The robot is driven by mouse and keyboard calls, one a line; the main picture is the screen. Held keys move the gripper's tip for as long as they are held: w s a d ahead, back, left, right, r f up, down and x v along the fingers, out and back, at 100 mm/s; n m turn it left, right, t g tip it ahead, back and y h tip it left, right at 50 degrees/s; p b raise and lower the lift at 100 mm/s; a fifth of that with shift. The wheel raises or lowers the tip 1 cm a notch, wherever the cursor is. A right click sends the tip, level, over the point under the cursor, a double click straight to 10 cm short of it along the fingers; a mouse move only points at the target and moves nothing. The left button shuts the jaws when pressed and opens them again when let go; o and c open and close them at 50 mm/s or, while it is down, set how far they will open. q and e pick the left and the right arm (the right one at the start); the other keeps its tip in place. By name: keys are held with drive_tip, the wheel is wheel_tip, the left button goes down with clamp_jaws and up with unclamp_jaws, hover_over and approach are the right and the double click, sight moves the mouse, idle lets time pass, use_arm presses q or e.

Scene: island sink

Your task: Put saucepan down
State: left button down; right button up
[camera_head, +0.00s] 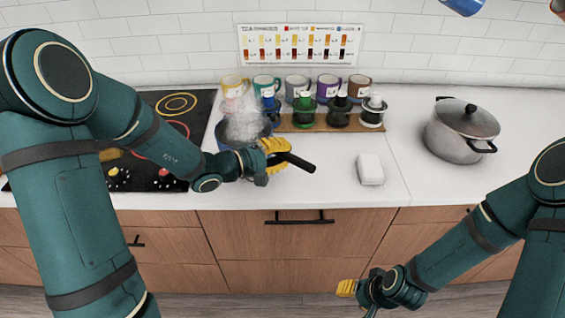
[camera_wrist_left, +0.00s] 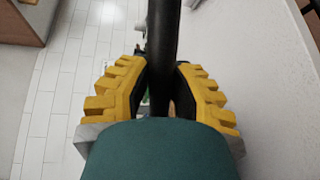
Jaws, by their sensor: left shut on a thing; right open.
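A blue saucepan (camera_head: 226,134) with white steam over it is at the counter just right of the black cooktop (camera_head: 182,108). Its black handle (camera_head: 299,163) points to the right and toward the front. My left gripper (camera_head: 275,150) is shut on this handle. The left wrist view also shows the black handle (camera_wrist_left: 163,60) between the yellow fingers. Whether the pan's base touches the counter is hidden by my left arm. My right gripper (camera_head: 358,290) is open and empty, low in front of the drawers.
A white block (camera_head: 370,169) lies right of the handle. A lidded steel pot (camera_head: 461,130) stands at the right. Counter between block and pot is clear.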

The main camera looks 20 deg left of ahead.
use_arm(q)
drive_tip(key=shift+f, duration=1.6)
drive_tip(key=shift+b, duration=0.3)
drive_tip(key=c, duration=0.9)
unclamp_jaws()
drive_tip(key=shift+f, duration=0.1)
